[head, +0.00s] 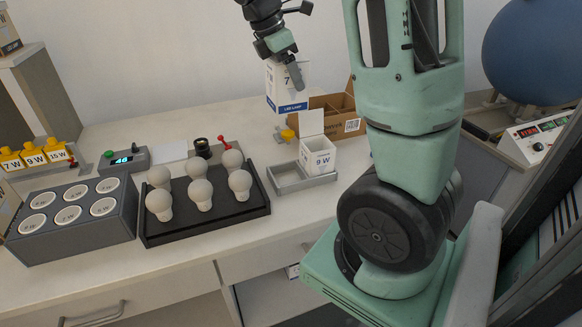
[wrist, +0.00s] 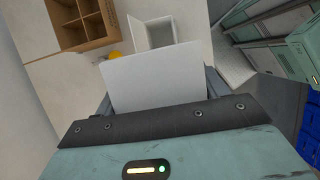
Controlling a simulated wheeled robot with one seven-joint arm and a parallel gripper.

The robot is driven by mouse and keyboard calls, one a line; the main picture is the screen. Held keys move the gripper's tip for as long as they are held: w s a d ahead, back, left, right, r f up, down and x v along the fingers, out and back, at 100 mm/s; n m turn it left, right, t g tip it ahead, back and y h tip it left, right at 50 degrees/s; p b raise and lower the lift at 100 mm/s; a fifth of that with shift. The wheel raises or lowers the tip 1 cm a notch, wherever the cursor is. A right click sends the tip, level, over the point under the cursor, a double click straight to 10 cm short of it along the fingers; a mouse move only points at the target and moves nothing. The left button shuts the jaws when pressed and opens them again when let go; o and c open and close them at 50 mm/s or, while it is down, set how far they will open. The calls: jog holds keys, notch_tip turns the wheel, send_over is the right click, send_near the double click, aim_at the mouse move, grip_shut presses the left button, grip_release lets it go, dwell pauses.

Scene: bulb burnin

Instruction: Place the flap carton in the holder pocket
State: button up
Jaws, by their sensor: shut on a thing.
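My gripper (head: 293,74) is shut on a white carton with a blue base band, marked 7 (head: 282,92). It holds this carton upright in the air above the back of the counter. In the wrist view, a plain white panel of the held carton (wrist: 152,80) stands between the jaws. The grey holder (head: 287,183) is on the counter below and in front of it. The holder's left pocket looks empty. A second white carton, marked 9 W (head: 319,158), stands open in the right part with its flap raised; it also shows in the wrist view (wrist: 158,37).
A brown divided cardboard box (head: 343,107) stands behind the holder, with a yellow object (head: 287,134) beside it. A dark tray (head: 240,208) with several bulbs lies left of the holder. A grey socket block (head: 75,240) is farther left. The counter front is clear.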

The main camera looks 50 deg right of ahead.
notch_tip(320, 180, down, 24)
jog(key=shift+f, duration=0.25)
dwell(0.3)
jog(key=o, duration=1)
jog(key=shift+f, duration=0.1)
